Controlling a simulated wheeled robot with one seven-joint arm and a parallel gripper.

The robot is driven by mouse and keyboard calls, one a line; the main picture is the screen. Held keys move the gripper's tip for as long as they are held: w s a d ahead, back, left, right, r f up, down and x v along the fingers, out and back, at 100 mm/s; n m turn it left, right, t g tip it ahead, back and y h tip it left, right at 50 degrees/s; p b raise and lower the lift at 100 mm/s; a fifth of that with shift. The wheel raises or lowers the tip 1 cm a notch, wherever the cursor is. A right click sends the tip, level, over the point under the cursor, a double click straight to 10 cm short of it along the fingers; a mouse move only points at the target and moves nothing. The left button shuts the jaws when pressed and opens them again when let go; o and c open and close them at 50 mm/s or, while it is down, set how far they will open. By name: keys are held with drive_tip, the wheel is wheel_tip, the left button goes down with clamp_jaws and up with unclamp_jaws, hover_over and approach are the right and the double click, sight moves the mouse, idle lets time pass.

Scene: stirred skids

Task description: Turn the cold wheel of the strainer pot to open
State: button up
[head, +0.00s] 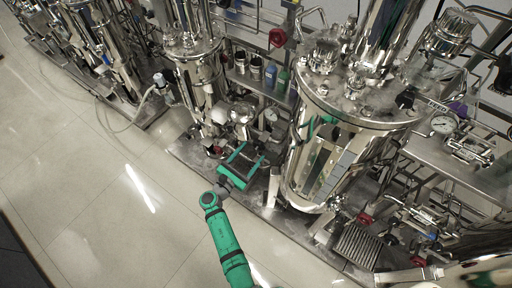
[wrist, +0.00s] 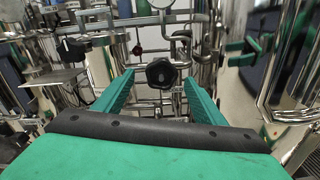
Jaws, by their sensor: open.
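A black lobed hand wheel (wrist: 161,73) sits on thin steel piping in the middle of the wrist view. It lies beyond the two green fingers of my gripper (wrist: 159,80), in line with the gap between them. The fingers are apart with nothing held. In the head view my gripper (head: 250,157) is low beside the piping at the foot of the middle skid. The black wheel cannot be made out there.
A large steel vessel (head: 340,140) stands just right of my gripper, and a slimmer column (head: 195,70) stands behind left. Red hand wheels (head: 278,37) show on other piping. Bottles (head: 282,80) stand on a shelf behind. The tiled floor (head: 90,190) at left is clear.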

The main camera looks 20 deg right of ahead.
drive_tip(key=v, duration=0.5)
drive_tip(key=shift+s, duration=0.15)
idle(0.3)
